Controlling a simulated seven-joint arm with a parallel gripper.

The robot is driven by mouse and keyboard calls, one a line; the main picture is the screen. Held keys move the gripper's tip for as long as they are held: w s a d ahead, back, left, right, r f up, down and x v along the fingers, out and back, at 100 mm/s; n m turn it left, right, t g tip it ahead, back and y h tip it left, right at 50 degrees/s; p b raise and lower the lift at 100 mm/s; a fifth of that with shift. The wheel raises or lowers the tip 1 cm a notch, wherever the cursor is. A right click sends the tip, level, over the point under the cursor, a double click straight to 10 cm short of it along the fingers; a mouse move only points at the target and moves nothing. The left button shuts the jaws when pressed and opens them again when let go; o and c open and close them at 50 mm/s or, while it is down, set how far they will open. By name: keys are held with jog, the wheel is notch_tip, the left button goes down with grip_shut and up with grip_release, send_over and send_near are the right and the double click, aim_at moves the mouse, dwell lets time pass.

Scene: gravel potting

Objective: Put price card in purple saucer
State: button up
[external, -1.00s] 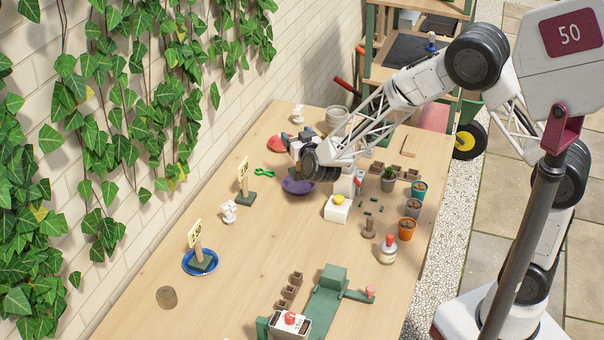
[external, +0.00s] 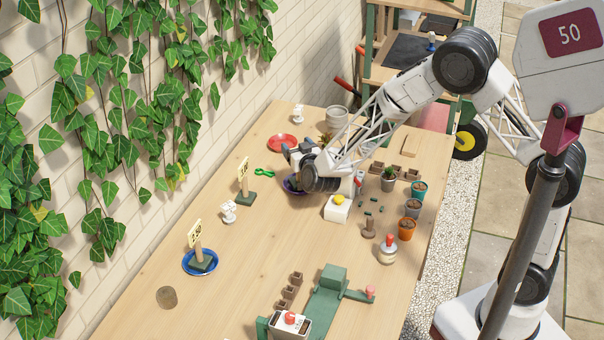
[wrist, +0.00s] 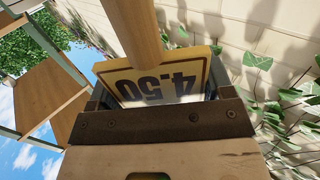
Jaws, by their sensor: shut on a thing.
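My gripper (external: 291,156) is low over the purple saucer (external: 290,186) on the far half of the bench. It hides much of that saucer. In the wrist view my gripper (wrist: 160,98) is shut on a yellow-edged price card (wrist: 160,80) reading 4.50, upside down in the picture. A round wooden stick (wrist: 136,30) runs from the card toward the top of that view. The held card cannot be made out in the external view. Whether its base touches the saucer is hidden.
Another price card (external: 242,173) stands on a green base by the wall. A third card (external: 195,233) stands in the blue saucer (external: 187,268). A red saucer (external: 285,142), green clippers (external: 264,172) and a white box (external: 337,212) are nearby. The bench's near left is mostly clear.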

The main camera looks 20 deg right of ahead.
jog(key=shift+f, duration=0.35)
jog(key=o, duration=1.4)
jog(key=shift+c, duration=0.2)
jog(key=s+r, duration=0.1)
jog(key=s, duration=1.1)
jog(key=shift+r, duration=0.1)
